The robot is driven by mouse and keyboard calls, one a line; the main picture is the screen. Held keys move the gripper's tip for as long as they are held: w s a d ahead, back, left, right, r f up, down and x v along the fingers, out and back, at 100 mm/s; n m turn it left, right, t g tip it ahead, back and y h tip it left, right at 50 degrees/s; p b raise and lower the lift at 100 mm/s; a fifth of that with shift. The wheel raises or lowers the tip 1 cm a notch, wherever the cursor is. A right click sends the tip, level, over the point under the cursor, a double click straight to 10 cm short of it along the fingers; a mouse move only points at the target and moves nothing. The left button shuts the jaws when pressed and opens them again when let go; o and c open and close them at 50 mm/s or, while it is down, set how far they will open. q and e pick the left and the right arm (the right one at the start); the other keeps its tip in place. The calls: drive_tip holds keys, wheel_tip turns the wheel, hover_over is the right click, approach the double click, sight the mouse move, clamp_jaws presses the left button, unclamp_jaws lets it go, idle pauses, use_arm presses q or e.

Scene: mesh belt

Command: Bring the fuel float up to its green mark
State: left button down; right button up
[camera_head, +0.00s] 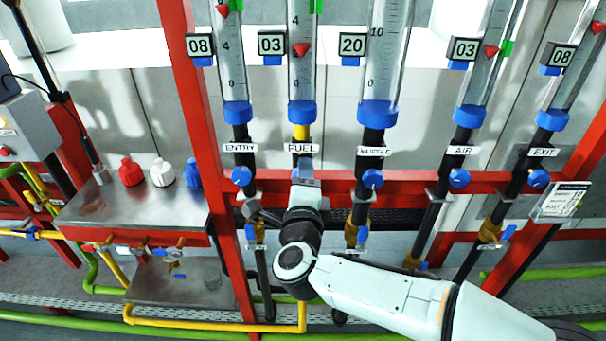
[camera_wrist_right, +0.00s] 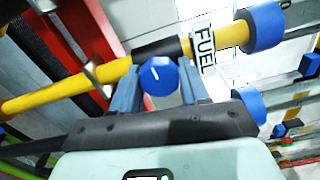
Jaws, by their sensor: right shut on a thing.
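The fuel tube (camera_head: 296,80) is clear, with a blue collar at its foot and a label reading FUEL (camera_head: 301,148) below it. Its red float (camera_head: 301,49) sits between the tick figures, well below the green mark (camera_head: 316,5) at the top edge. My right gripper (camera_head: 306,172) is at the fuel line's valve, under the label; the arm hides the knob in the head view. In the right wrist view the blue fuel knob (camera_wrist_right: 158,75), with a white pointer line, sits between the two fingers, which are shut on it. My left gripper is out of view.
Neighbouring blue knobs sit close by: entry (camera_head: 241,176) at left and muffle (camera_head: 372,179) at right. A red rail (camera_head: 410,180) runs behind them. A steel table (camera_head: 150,212) with red, white and blue bottles stands at left.

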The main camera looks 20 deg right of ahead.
drive_tip(key=n+p, duration=0.1)
drive_tip(key=n, duration=0.2)
drive_tip(key=shift+n, duration=0.3)
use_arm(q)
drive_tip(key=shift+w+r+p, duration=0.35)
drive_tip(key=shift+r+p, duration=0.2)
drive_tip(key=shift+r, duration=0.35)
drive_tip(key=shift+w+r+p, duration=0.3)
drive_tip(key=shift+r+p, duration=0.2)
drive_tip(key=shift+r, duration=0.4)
use_arm(e)
drive_tip(key=shift+r+n, duration=0.1)
drive_tip(key=shift+n, duration=1.9)
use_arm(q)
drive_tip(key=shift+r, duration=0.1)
use_arm(e)
drive_tip(key=shift+n, duration=0.3)
drive_tip(key=o, duration=1)
drive_tip(key=shift+o, duration=0.2)
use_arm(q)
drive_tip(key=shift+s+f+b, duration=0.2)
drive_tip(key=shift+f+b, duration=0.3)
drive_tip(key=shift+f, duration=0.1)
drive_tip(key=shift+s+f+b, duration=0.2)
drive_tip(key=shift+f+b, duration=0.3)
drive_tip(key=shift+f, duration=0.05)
use_arm(e)
drive_tip(key=v, duration=1.3)
drive_tip(key=shift+s, duration=0.25)
